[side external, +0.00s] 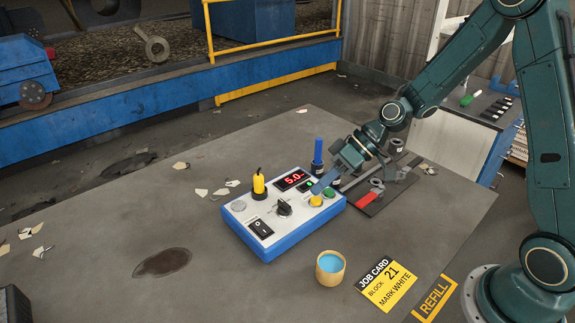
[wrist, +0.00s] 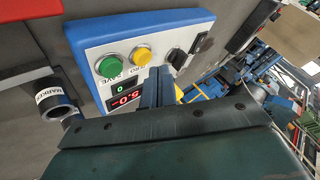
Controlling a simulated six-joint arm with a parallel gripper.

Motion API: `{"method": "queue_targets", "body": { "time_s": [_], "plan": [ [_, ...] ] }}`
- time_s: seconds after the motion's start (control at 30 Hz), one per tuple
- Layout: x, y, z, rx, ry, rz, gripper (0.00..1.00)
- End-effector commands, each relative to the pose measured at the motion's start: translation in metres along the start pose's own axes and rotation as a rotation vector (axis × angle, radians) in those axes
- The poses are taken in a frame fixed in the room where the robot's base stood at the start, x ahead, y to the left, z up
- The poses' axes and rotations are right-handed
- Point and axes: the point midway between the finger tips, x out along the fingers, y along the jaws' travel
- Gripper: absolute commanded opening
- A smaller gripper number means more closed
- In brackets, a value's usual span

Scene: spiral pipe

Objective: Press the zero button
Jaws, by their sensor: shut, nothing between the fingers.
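The control box (side external: 268,225) has blue sides and a white top and stands on the table. Its yellow zero button (side external: 315,201) is at the front right of the top, and also shows in the wrist view (wrist: 141,55), beside the green save button (wrist: 110,66). My gripper (side external: 315,191) is shut and empty, its blue fingers pointing down at the yellow button. In the side view the fingertips overlap the button's upper edge; in the wrist view the gripper (wrist: 158,72) ends just beside it. I cannot tell whether they touch.
A blue marker (side external: 318,152) stands behind my fingers. A blue-filled cup (side external: 330,267) and a job card (side external: 387,284) lie in front.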

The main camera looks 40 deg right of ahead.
Motion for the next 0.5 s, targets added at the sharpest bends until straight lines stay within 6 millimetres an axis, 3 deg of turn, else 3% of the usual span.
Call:
{"method": "queue_targets", "body": {
  "time_s": [0.5],
  "plan": [
    [-0.013, -0.009, -0.01, -0.002, 0.002, 0.001, 0.0]
  ]
}}
